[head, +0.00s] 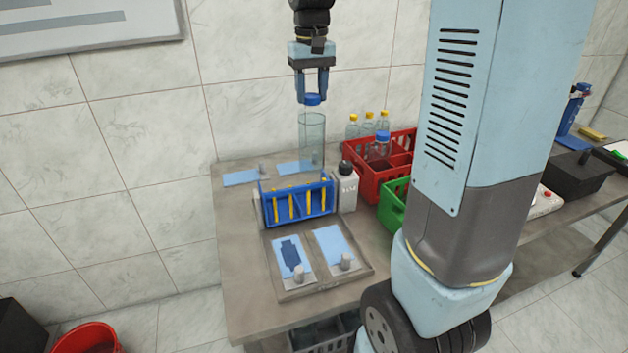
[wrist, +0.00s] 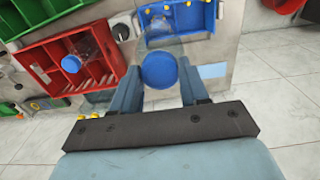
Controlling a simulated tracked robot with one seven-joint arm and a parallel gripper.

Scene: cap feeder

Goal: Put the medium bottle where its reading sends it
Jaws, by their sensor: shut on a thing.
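My gripper (head: 313,84) is shut on the blue cap of a clear, tall bottle (head: 312,142). The bottle hangs upright near the back of the table, above or in front of a light-blue pad (head: 287,168); I cannot tell whether its base touches anything. In the wrist view, the blue cap (wrist: 160,71) sits between the two fingers (wrist: 160,92). Another blue-capped clear bottle (head: 381,148) stands in the red crate (head: 403,172). Its size next to the held one is hard to judge. No readable value shows.
A blue rack with yellow sticks (head: 328,207) and a grey black-capped bottle (head: 348,188) stand close by. A front tray (head: 364,268) holds two blue pads, one with a dark bottle shape. A green crate (head: 391,207) is beside the red one. Yellow-capped bottles (head: 353,127) stand behind.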

